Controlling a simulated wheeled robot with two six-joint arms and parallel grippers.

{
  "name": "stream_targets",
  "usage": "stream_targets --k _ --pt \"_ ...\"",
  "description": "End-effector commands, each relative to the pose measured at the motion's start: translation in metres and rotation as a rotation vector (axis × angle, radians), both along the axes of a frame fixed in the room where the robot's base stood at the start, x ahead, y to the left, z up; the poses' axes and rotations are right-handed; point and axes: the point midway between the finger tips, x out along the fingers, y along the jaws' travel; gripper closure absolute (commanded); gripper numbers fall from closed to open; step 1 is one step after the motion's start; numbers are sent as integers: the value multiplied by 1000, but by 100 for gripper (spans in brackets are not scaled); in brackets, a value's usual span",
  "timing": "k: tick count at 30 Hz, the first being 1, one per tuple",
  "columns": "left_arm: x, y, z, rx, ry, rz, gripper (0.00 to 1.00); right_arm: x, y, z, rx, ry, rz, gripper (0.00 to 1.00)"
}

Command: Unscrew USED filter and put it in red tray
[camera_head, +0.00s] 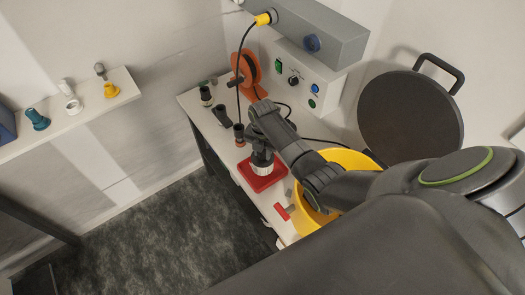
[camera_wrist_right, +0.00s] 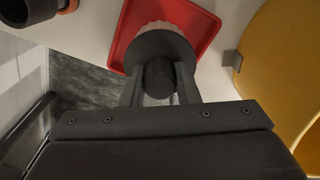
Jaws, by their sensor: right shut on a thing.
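The filter (camera_head: 261,169) has a dark cap and a white ribbed lower part. It stands about upright over the red tray (camera_head: 279,180). In the right wrist view, the filter's dark cap (camera_wrist_right: 158,47) hides most of the white part, with the red tray (camera_wrist_right: 207,30) behind it. My right gripper (camera_head: 263,149) is shut on the filter's dark top; its two fingers (camera_wrist_right: 160,88) flank the narrow end. I cannot tell whether the filter touches the tray floor. No marking is readable on it. My left gripper is not in view.
A yellow bucket (camera_head: 355,159) stands right of the tray, with a dark round lid (camera_head: 405,112) behind. A red-handled item (camera_head: 283,211) lies near. Dark cylinders (camera_head: 222,115) and an orange reel (camera_head: 247,75) stand behind, before a control box (camera_head: 305,78). A left shelf (camera_head: 85,108) holds small fittings.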

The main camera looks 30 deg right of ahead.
Motion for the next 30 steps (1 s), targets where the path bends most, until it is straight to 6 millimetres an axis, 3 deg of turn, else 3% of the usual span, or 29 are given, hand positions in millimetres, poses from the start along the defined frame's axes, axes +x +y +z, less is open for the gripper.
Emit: stream_targets --k 9,10,16,25,30 --pt "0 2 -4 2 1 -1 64 1 0 -7 0 -1 1 99" --pt "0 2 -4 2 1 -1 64 1 0 -6 0 -1 1 70" --pt "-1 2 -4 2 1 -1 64 0 0 -6 0 -1 1 46" --pt "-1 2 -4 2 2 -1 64 0 0 -5 0 0 0 46" --pt "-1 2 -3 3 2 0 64 1 0 9 0 -4 0 46"
